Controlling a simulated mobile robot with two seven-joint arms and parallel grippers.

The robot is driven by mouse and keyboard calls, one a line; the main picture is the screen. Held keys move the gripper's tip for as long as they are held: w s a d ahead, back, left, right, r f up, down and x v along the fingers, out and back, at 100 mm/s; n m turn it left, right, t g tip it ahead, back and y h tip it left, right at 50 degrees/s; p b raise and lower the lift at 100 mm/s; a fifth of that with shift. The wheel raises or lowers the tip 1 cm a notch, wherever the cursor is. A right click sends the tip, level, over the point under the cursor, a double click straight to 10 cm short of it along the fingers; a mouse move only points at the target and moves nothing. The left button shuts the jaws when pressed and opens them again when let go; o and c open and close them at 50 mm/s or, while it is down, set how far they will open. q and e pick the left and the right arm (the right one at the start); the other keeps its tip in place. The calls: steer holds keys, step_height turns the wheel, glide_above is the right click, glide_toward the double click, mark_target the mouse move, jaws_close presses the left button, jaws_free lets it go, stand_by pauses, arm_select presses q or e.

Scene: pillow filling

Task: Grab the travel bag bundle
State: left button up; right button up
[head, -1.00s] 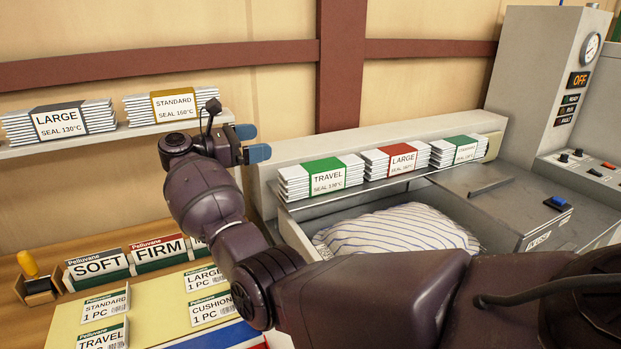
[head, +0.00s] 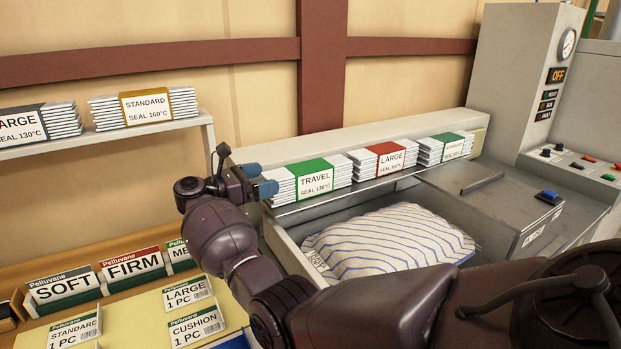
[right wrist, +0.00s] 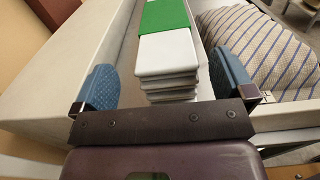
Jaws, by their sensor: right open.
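The travel bag bundle (head: 311,180) is a stack of white bags with a green band reading TRAVEL, SEAL 130°C. It lies on the metal shelf at the left end of a row. My right gripper (head: 259,179) is at the bundle's left end, its blue fingers open. In the right wrist view the bundle (right wrist: 166,54) runs away from me, its near end between the two fingertips (right wrist: 165,82), with a gap on each side. My left gripper is not in view.
A red-banded LARGE bundle (head: 384,159) and another green-banded bundle (head: 446,148) stand to the right on the same shelf. A striped pillow (head: 388,243) lies in the bin below. The sealing machine (head: 524,84) stands at the right. A wall shelf with bundles is at left.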

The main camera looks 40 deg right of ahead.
mark_target(279, 173)
steer(key=x, duration=0.2)
steer(key=p+x, duration=0.1)
steer(key=shift+s+d, duration=0.3)
steer(key=shift+s, duration=0.1)
steer(key=shift+s+d+f, duration=0.1)
steer(key=shift+d, duration=0.3)
steer(key=shift+f, duration=0.1)
steer(key=c, duration=0.3)
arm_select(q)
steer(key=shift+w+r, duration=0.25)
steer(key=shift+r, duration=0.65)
arm_select(e)
steer(key=c, duration=1)
